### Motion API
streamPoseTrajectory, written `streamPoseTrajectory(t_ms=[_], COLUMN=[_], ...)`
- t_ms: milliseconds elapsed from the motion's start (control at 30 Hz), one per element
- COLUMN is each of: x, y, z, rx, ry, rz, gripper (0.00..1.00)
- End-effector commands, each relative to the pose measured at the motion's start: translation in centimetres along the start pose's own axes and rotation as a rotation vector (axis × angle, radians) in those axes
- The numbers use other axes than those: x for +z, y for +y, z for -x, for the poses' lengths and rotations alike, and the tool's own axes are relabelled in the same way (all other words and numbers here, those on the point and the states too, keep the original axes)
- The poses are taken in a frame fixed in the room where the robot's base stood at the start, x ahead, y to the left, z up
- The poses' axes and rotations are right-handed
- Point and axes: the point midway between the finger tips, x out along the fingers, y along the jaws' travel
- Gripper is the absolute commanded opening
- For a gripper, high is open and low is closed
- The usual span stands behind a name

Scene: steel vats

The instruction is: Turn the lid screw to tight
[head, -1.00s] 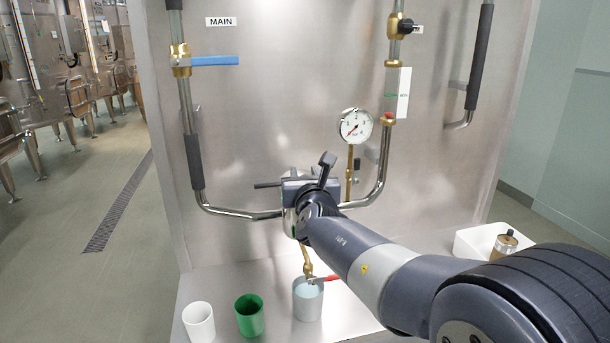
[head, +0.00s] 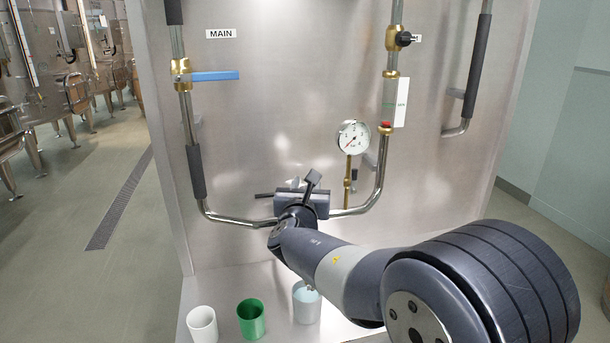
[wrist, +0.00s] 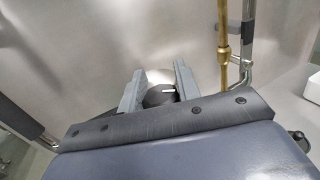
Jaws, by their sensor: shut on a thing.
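In the head view my gripper (head: 306,202) is at the pipe run low on the steel panel. There the screw is hidden behind my wrist.
A pressure gauge (head: 353,136) on a brass stem (head: 347,182) stands close right of my gripper. A blue-handled valve (head: 214,76) is upper left. White (head: 202,325), green (head: 251,320) and pale grey (head: 307,305) cups stand below on the ledge. My arm fills the lower right.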

Motion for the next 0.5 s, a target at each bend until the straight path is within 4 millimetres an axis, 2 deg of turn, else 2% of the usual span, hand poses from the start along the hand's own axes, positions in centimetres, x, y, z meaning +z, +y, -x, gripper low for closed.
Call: streamPoseTrajectory(t_ms=[33,500], x=[0.52,0.23], y=[0.17,-0.60], z=[0.02,0.15], rx=[-0.033,-0.473], ry=[0.002,0.003], rz=[0.002,0.001], gripper=[0.09,0.09])
